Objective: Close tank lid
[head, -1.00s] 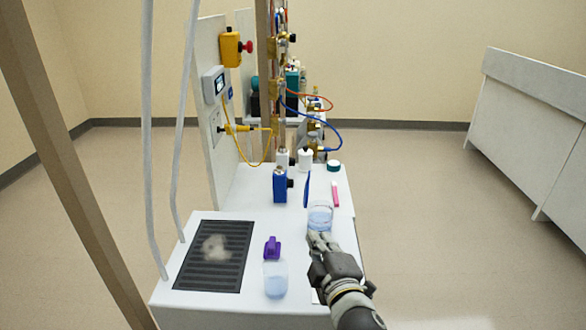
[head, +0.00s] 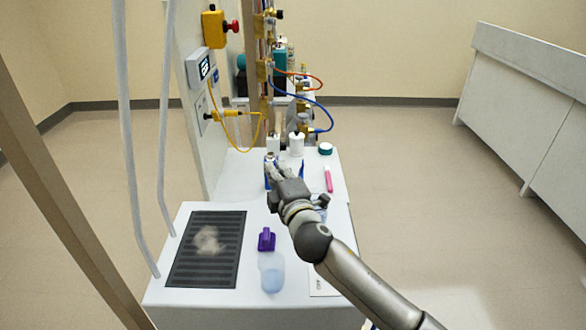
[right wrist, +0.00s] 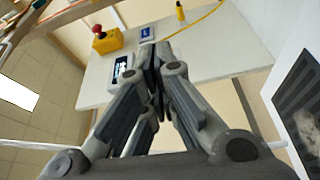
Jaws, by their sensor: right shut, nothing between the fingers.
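A clear round tank (head: 320,214) with bluish content shows only as a sliver beside my right arm. My left gripper is out of view.
A pale-blue translucent vessel (head: 272,274) and a purple piece (head: 266,240) stand front centre, beside a dark grate (head: 190,270). White bottles (head: 296,145), a green-topped jar (head: 325,149) and a pink stick (head: 328,180) stand behind. A panel with a yellow box (head: 214,28) rises left.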

